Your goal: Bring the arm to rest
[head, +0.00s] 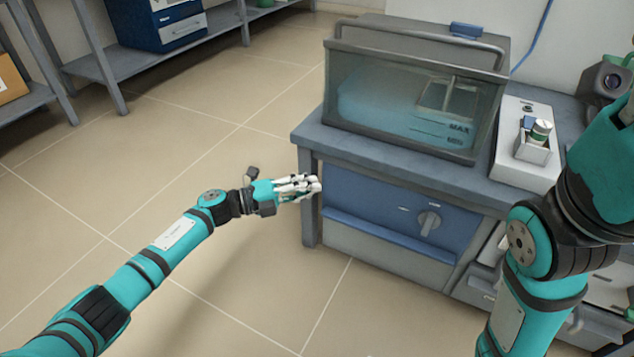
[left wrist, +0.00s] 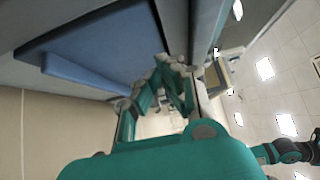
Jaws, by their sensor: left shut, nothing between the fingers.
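My left arm reaches in from the left in the head view. Its gripper (head: 312,187) is shut and empty, in front of the left end of the blue-fronted bench unit (head: 385,213). I cannot tell whether its fingertips touch the unit. In the left wrist view the gripper (left wrist: 178,62) points toward the bench, with the blue panel (left wrist: 100,45) to its left. My right arm (head: 530,245) is folded at the right of the head view. Its gripper is not visible.
A glass-walled bath (head: 415,95) marked MAX stands on the bench top (head: 380,152). A white device (head: 525,165) holding a small capped vial (head: 541,131) is beside it. Grey shelving (head: 105,68) stands at the back left. The tiled floor (head: 150,160) between is clear.

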